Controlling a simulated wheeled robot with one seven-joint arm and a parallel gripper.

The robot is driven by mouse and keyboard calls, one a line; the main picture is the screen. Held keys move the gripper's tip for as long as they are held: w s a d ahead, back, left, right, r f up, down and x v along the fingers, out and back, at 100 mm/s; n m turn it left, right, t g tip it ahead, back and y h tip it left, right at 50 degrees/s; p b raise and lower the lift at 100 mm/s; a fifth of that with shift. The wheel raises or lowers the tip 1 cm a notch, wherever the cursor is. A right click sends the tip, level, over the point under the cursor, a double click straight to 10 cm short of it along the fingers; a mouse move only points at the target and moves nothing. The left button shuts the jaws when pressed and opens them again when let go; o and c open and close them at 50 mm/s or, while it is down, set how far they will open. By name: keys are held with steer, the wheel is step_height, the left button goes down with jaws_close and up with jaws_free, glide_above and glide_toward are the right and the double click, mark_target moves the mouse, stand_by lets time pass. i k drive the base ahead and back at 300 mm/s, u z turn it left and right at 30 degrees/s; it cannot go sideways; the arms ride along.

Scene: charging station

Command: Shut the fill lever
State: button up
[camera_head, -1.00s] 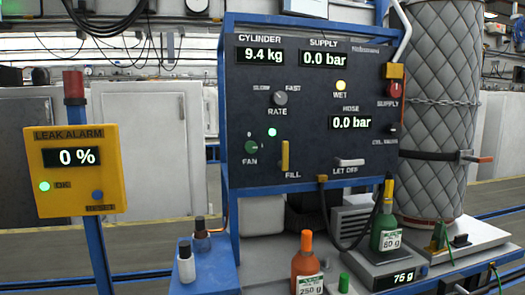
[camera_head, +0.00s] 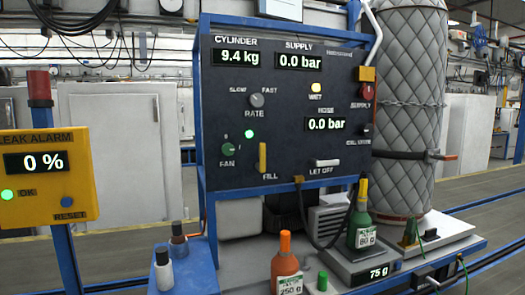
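The yellow fill lever (camera_head: 263,158) is low on the dark control panel (camera_head: 225,105), just above the FILL label. It stands vertical. To its right is the white let-off lever (camera_head: 325,163), which lies horizontal. The panel reads cylinder 9.4 kg, supply 0.0 bar and hose 0.0 bar. The WET lamp (camera_head: 316,88) glows amber, and a green lamp is lit above the fan knob (camera_head: 228,149). My gripper is not in view.
A green bottle (camera_head: 361,232) stands on a scale reading 75 g, with a hose at its top. An orange bottle (camera_head: 285,268) stands in front. The yellow leak alarm (camera_head: 45,205) reads 0 % at left. A large quilted cylinder (camera_head: 408,120) stands at right.

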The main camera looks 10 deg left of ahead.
mark_target(261, 166)
steer(key=i, duration=0.9)
